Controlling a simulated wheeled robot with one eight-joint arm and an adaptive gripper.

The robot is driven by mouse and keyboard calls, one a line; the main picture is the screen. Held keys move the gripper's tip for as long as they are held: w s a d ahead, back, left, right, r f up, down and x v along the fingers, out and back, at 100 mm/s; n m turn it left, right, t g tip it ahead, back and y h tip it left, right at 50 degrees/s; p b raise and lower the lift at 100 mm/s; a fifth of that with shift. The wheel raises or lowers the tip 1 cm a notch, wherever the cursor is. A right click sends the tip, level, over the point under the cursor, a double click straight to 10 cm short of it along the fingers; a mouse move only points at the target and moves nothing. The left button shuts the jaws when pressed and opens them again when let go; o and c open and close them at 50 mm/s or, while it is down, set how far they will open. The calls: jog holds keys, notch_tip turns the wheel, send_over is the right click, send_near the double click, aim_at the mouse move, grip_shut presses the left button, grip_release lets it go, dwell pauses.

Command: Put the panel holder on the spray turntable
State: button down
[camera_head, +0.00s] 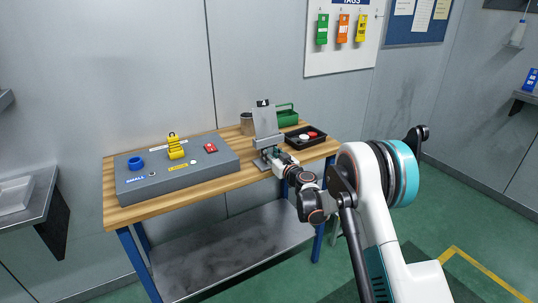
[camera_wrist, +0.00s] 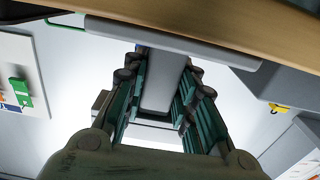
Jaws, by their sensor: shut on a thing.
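A grey holder-like piece with an upright plate (camera_head: 264,121) stands at the right part of the wooden bench, and I take it for the panel holder. My gripper (camera_head: 273,154) reaches it from the front right, low on its body. In the wrist view my gripper (camera_wrist: 160,90) has its dark green fingers on both sides of a grey post (camera_wrist: 163,78), shut on it. A wide grey plate (camera_wrist: 175,42) joins the post close to the wooden edge. Whether the piece touches the bench is not clear. I cannot make out a spray turntable for certain.
The wooden bench (camera_head: 118,215) carries a grey board (camera_head: 135,192) with a blue ring (camera_head: 135,163), a yellow piece (camera_head: 175,149) and a red piece (camera_head: 210,148). A black tray (camera_head: 318,142) with red and white discs and a green bin (camera_head: 288,117) stand close right of the holder.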

jog(key=shift+r, duration=0.1)
jog(key=c, duration=1.3)
grip_release()
jog(key=p+v, duration=0.2)
jog(key=v, duration=1)
jog(key=shift+p, duration=0.4)
